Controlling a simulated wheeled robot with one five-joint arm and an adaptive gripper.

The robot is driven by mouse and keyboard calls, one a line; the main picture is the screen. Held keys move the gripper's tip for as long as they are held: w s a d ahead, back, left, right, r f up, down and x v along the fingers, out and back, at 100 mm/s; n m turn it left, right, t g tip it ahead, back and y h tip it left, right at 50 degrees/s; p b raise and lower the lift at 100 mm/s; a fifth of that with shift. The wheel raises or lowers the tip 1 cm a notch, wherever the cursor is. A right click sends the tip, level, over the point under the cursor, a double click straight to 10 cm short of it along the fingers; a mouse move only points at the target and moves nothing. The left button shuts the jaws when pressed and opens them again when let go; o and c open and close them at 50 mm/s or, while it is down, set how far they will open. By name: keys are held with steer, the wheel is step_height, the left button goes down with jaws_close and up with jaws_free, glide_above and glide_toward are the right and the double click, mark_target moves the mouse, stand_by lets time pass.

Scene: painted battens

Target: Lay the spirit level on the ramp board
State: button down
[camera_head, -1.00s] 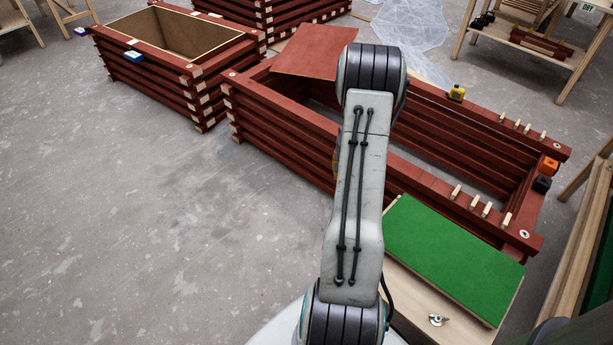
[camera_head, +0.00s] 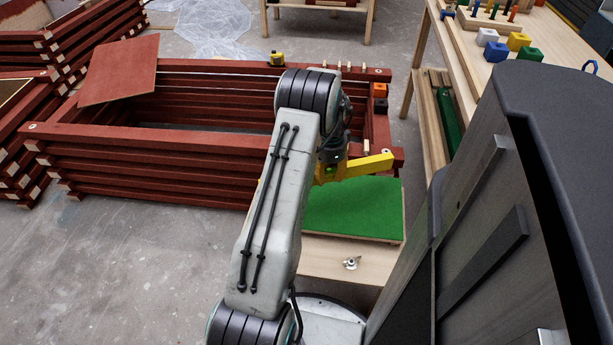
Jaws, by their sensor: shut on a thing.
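My gripper (camera_head: 331,162) is partly hidden behind my arm's wrist. It is shut on the yellow spirit level (camera_head: 368,167), which sticks out to the right and rises slightly that way. The green-topped board (camera_head: 352,212), which I take for the ramp board, lies at the near right end of the red batten frame. Its surface is bare where I can see it; my arm hides its left part. The level shows above its far edge in the picture, and I see no contact. A pale wooden base with a wing nut (camera_head: 351,263) shows in front of the board.
The long red batten frame (camera_head: 150,138) stands behind, with a red panel (camera_head: 119,71) across its left corner. A yellow tape measure (camera_head: 277,58) sits on its far rail. A workbench (camera_head: 550,50) and a large dark cabinet-like body (camera_head: 545,200) close off the right.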

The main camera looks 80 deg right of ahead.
mark_target(327, 199)
steer(key=m, duration=0.5)
steer(key=shift+s+d+r, duration=0.15)
steer(key=shift+s+r, duration=0.05)
steer(key=shift+p, duration=0.4)
steer(key=shift+f+b, duration=2.45)
steer(key=shift+f, duration=1.3)
steer(key=shift+f+b, duration=0.3)
steer(key=shift+f, duration=0.1)
steer(key=c, duration=0.8)
jaws_free()
step_height(327, 199, up, 12)
steer(key=shift+r, duration=0.1)
